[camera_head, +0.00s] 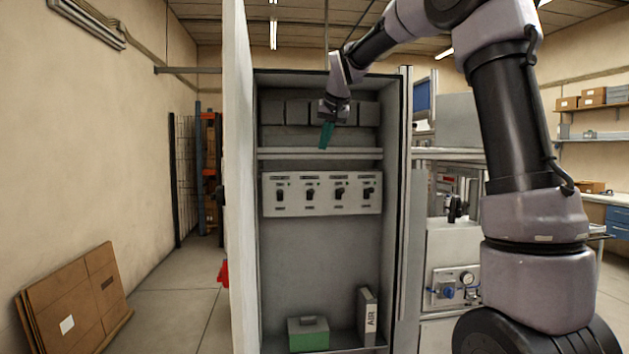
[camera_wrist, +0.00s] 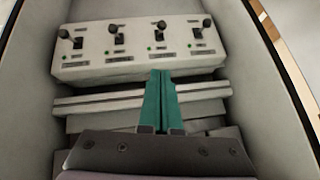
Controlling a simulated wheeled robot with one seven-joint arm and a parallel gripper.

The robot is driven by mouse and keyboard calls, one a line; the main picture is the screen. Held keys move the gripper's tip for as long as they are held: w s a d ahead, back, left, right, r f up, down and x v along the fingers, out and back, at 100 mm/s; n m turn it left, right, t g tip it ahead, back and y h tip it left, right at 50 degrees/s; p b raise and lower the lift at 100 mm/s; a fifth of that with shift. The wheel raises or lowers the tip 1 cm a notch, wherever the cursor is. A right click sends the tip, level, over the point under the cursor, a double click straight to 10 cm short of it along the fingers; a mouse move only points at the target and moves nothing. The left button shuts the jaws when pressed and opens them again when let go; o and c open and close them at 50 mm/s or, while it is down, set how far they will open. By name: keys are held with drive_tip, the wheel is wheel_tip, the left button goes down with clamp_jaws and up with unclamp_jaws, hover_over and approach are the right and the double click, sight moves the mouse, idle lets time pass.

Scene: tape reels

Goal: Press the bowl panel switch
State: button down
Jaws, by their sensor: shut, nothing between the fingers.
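The switch panel (camera_head: 322,208) is a pale grey box inside the open cabinet, below a shelf, with several black lever switches in a row. It also shows in the wrist view (camera_wrist: 140,67), with a small green light by each switch. The labels are too small to read, so I cannot tell which switch is the bowl one. The switches show from leftmost (camera_wrist: 77,42) to rightmost (camera_wrist: 197,33). My gripper (camera_head: 325,143) has green fingers, shut and empty. It is above the panel, around shelf height, apart from the switches. In the wrist view its tips (camera_wrist: 160,73) point toward the panel's middle.
The shelf (camera_head: 320,154) crosses the cabinet above the panel, with grey boxes (camera_head: 292,112) behind my gripper. The open door (camera_head: 238,200) stands at left. A green-fronted box (camera_head: 308,335) and an AIR binder (camera_head: 369,315) sit at the bottom. Space below the panel is clear.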

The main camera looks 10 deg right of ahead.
hover_over(311, 192)
drive_tip(key=d, duration=0.1)
wheel_tip(311, 192, down, 10)
drive_tip(key=f, duration=0.1)
drive_tip(key=shift+s+f, duration=0.1)
drive_tip(key=shift+f, duration=0.3)
